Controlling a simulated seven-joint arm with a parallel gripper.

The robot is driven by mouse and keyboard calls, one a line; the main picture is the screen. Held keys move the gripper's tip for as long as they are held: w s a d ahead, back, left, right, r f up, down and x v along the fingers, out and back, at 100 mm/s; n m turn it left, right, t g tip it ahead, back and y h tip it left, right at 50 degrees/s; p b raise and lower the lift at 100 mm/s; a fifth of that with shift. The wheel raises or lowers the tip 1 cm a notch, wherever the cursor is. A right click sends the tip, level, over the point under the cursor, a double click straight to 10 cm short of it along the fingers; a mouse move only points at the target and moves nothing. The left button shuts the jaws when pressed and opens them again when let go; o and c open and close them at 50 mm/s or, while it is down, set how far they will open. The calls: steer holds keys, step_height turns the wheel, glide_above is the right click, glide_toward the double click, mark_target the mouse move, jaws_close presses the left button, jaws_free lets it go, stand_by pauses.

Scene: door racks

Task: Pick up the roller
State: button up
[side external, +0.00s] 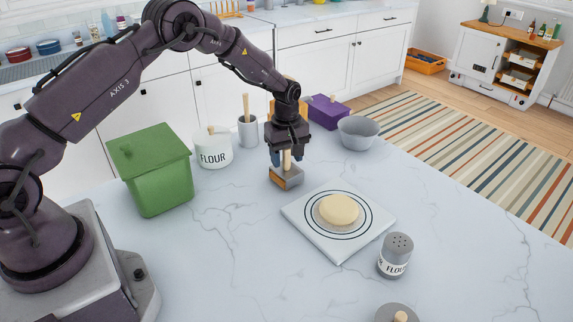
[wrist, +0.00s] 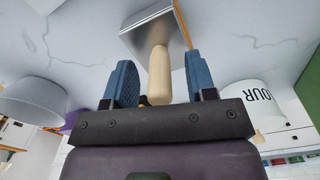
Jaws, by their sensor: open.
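A tool with an upright light wooden handle and a grey and orange block-like base (side external: 287,178) stands on the marble counter. It may be the roller, but its shape does not make this certain. My gripper (side external: 286,157) points down right above its base, with the handle between the fingers. In the wrist view, my open blue-padded fingers (wrist: 161,75) stand on either side of the pale handle (wrist: 159,76), with visible gaps. The grey base (wrist: 150,30) lies beyond the fingertips. No other clear roller shows.
A white board (side external: 300,213) with dough (side external: 338,210) lies in front right. A flour jar (side external: 213,148), grey utensil cup (side external: 247,133) and green bin (side external: 158,175) stand left. A grey bowl (side external: 358,133) and purple box (side external: 328,111) stand behind right. A flour shaker (side external: 396,254) stands front right.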

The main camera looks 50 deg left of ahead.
steer(key=shift+f, duration=0.25)
jaws_close()
steer(key=shift+r, duration=0.15)
steer(key=shift+r, duration=0.5)
step_height(320, 180, up, 2)
steer(key=shift+r, duration=0.25)
steer(key=s+d+r, duration=0.2)
steer(key=s+r, duration=0.7)
steer(key=s, duration=0.4)
steer(key=shift+s+d+r, duration=0.15)
steer(key=shift+s+d, duration=0.05)
steer(key=shift+s, duration=0.2)
